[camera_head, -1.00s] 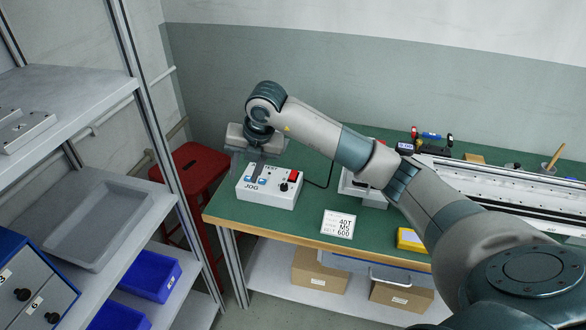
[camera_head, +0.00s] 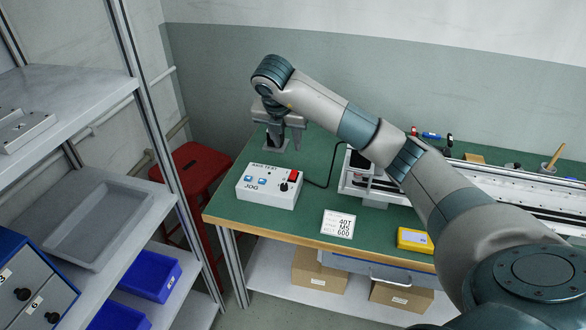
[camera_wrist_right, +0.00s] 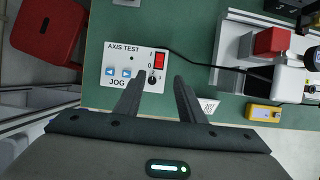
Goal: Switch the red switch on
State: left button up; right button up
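The red switch (camera_head: 293,175) is on the top right of a white control box (camera_head: 268,199) marked AXIS TEST and JOG, on the green bench. The switch also shows in the right wrist view (camera_wrist_right: 160,60), with 1 and 0 marks beside it; which way it is tipped I cannot tell. A black knob (camera_wrist_right: 151,78) sits below it. My right gripper (camera_head: 284,143) is behind the box in the head view, fingers pointing down, apart and empty. In the wrist view its fingertips (camera_wrist_right: 158,82) lie on either side of the knob, below the switch. My left gripper is out of view.
A black cable runs from the box to the rail machine (camera_head: 480,190) at right. A white card (camera_head: 338,224) and a yellow device (camera_head: 413,240) lie near the bench's front edge. A red stool (camera_head: 188,170) and a shelf rack stand left. The green top around the box is mostly clear.

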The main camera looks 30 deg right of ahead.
aim_at(294, 172)
jog(key=p+x, duration=0.3)
jog(key=x, duration=1.1)
jog(key=shift+f, duration=0.4)
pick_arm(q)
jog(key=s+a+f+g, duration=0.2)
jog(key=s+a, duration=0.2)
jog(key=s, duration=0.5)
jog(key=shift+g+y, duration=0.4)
pick_arm(e)
jog(key=shift+x, duration=0.75)
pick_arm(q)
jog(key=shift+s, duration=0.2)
pick_arm(e)
jog(key=shift+w, duration=0.1)
jog(key=c, duration=0.9)
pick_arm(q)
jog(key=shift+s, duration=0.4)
pick_arm(e)
grip_shut()
